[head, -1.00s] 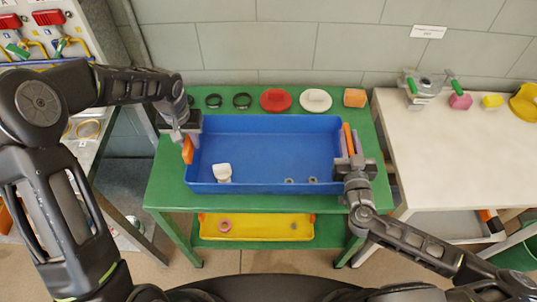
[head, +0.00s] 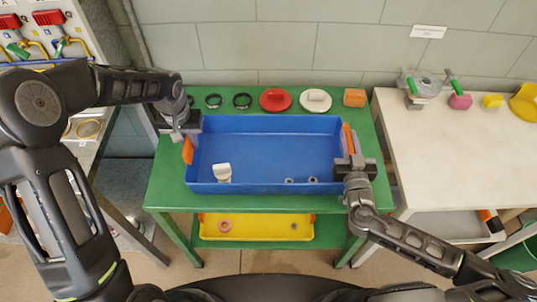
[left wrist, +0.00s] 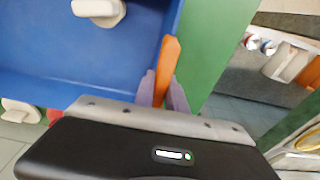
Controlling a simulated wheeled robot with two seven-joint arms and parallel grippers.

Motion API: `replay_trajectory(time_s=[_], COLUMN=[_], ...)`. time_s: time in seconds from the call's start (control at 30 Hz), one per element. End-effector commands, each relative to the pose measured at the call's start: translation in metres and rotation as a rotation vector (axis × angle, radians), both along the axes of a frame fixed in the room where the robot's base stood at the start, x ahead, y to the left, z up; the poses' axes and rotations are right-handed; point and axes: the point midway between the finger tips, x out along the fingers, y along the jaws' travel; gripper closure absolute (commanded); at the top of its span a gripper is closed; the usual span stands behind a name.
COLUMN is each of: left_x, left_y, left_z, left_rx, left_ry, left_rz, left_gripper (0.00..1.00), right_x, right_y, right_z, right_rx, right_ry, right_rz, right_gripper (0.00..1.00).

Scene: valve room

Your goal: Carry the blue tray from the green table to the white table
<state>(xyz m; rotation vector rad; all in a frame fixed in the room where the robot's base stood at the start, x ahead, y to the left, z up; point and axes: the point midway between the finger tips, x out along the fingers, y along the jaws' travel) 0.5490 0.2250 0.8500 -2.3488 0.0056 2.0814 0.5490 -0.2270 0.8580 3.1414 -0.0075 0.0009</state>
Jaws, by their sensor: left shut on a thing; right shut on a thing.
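The blue tray (head: 265,150) rests on the green table (head: 165,185). It holds a white part (head: 222,172) at its front left and two small grey rings near the front right. My left gripper (head: 187,145) is shut on the tray's orange left handle (head: 188,152). In the left wrist view my left gripper (left wrist: 162,88) has its fingers on both sides of that orange handle (left wrist: 168,70). My right gripper (head: 350,150) is shut on the orange right handle (head: 347,135), partly hidden by its fingers. The white table (head: 450,150) stands to the right.
A yellow tray (head: 257,228) sits below.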

Motion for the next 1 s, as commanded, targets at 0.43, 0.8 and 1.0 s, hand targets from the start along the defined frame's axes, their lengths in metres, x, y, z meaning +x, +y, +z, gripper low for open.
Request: replay_trajectory(time_s=[0.43,0.8,1.0], left_x=[0.0,0.001,0.001], left_y=[0.001,0.001,0.001], left_z=[0.0,0.014,0.034], left_rx=[0.001,0.001,0.001], left_ry=[-0.001,-0.003,-0.003], left_rz=[0.001,0.001,0.001], left_gripper=[1.0,1.0,1.0], right_x=[0.0,0.0,0.0], right_y=[-0.001,0.0,0.0], right_z=[0.0,0.014,0.034], right_rx=[-0.001,-0.001,-0.001], right_ry=[0.0,-0.003,-0.003], right_rz=[-0.001,-0.001,-0.001], right_gripper=[1.0,1.0,1.0])
